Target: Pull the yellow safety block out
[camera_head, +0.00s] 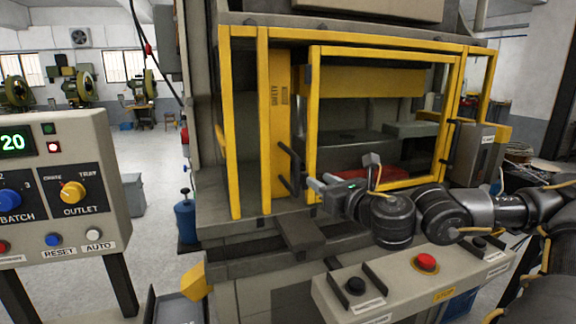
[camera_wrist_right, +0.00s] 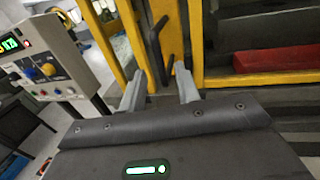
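The yellow safety block (camera_head: 281,110) stands upright in the press opening, behind the yellow guard frame, with "SAFETY" lettering on its face. A black handle (camera_head: 288,165) shows at its lower part and also shows in the right wrist view (camera_wrist_right: 157,45). My right gripper (camera_head: 318,183) is just right of and below the handle. In the right wrist view its two fingers (camera_wrist_right: 160,75) are spread apart, with the handle's lower end ahead between the tips. I cannot tell whether they touch it. Nothing is held. My left gripper is not in view.
The yellow guard frame (camera_head: 314,120) stands beside my right gripper. A red block (camera_head: 372,175) lies inside the press. A button panel with a red stop button (camera_head: 426,262) is below my right arm. A control box (camera_head: 60,185) stands at the left.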

